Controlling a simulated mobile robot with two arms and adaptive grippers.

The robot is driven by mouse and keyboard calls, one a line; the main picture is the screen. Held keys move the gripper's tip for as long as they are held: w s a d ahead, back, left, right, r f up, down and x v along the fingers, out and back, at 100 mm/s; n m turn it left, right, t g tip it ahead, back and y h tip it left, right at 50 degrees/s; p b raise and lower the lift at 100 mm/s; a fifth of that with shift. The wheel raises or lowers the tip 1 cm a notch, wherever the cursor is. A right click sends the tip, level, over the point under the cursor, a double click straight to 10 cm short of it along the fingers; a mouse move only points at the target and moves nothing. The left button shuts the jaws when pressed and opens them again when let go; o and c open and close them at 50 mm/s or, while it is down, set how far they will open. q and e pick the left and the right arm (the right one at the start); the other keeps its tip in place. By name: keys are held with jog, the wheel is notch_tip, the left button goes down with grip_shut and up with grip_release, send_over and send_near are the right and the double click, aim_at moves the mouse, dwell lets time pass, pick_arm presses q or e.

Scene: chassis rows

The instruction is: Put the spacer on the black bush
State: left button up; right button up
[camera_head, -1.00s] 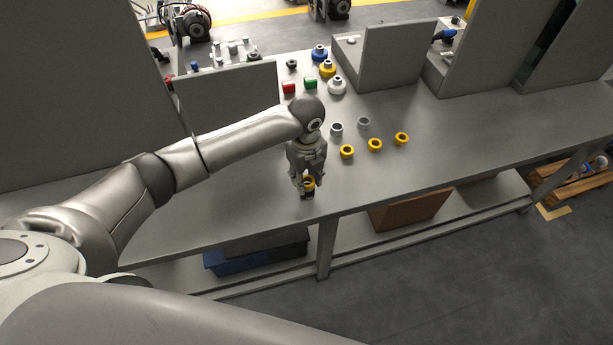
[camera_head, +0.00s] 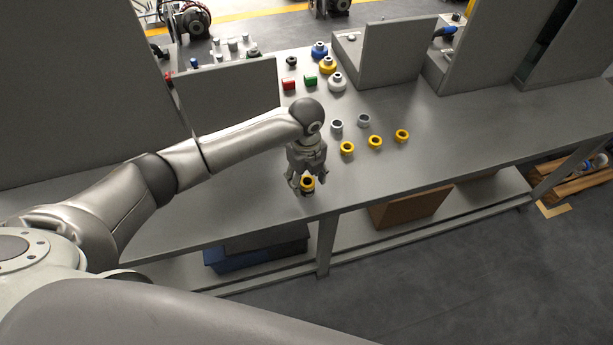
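My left gripper (camera_head: 307,180) points down near the front edge of the bench, its fingers spread apart. A yellow ring, which looks like the spacer (camera_head: 308,183), sits between the fingers without either clearly pressing on it. A dark piece, which looks like the black bush (camera_head: 307,192), shows just under the ring, and the ring appears to rest on it. The bush is mostly hidden, so I cannot tell how fully the ring is seated. My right gripper is not in view.
Several yellow rings (camera_head: 375,142) and two grey rings (camera_head: 363,120) lie right of the gripper on the grey bench (camera_head: 450,140). Grey panels (camera_head: 392,55) rise at the back.

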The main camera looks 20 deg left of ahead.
aim_at(307, 180)
pick_arm(q)
jog(key=shift+r, duration=0.2)
notch_tip(307, 180, up, 13)
jog(key=b, duration=0.1)
dwell(0.4)
jog(key=shift+f, duration=0.1)
